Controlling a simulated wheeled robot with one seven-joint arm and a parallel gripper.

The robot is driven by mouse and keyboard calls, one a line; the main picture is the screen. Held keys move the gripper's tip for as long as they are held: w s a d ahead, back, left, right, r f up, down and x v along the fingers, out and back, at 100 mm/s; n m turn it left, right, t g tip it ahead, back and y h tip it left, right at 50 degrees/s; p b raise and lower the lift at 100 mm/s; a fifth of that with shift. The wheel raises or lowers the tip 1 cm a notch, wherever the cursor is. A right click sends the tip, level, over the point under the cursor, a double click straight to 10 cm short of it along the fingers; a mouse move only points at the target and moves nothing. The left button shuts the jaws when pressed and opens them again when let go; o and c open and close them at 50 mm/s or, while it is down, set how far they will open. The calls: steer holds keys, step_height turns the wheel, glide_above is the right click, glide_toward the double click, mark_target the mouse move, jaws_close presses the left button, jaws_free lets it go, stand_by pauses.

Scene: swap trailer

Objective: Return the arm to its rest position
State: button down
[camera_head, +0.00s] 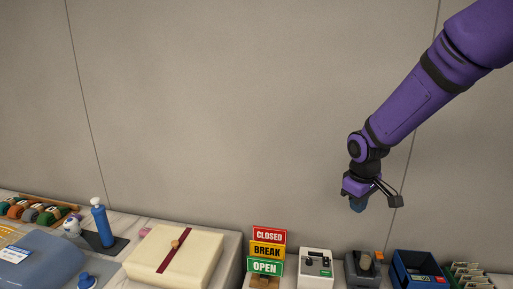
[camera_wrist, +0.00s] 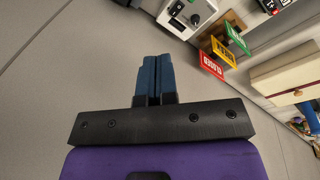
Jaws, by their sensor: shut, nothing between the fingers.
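My purple arm reaches in from the upper right in the head view, with my gripper (camera_head: 358,204) hanging at its end above the right part of the counter. In the wrist view my gripper's blue fingers (camera_wrist: 153,66) are pressed together with nothing between them. My gripper is well above the counter items and touches none of them.
A sign stack (camera_head: 267,250) reading CLOSED, BREAK and OPEN stands on the counter. Beside it are a white device (camera_head: 316,264), a grey device (camera_head: 362,271) and a blue box (camera_head: 418,268). A cream box (camera_head: 178,257) and a blue bottle (camera_head: 102,226) stand left. The wall is bare.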

steer(key=s+d+r+m+t, duration=0.2)
steer(key=s+r+m, duration=0.2)
steer(key=s+r, duration=0.95)
steer(key=s+d+r+m+t+y, duration=0.1)
steer(key=s+r, duration=0.3)
steer(key=s, duration=1)
steer(key=shift+s+r+m+t, duration=0.3)
steer(key=shift+s+m, duration=0.1)
steer(key=shift+m, duration=0.5)
steer(key=shift+w+d, duration=0.1)
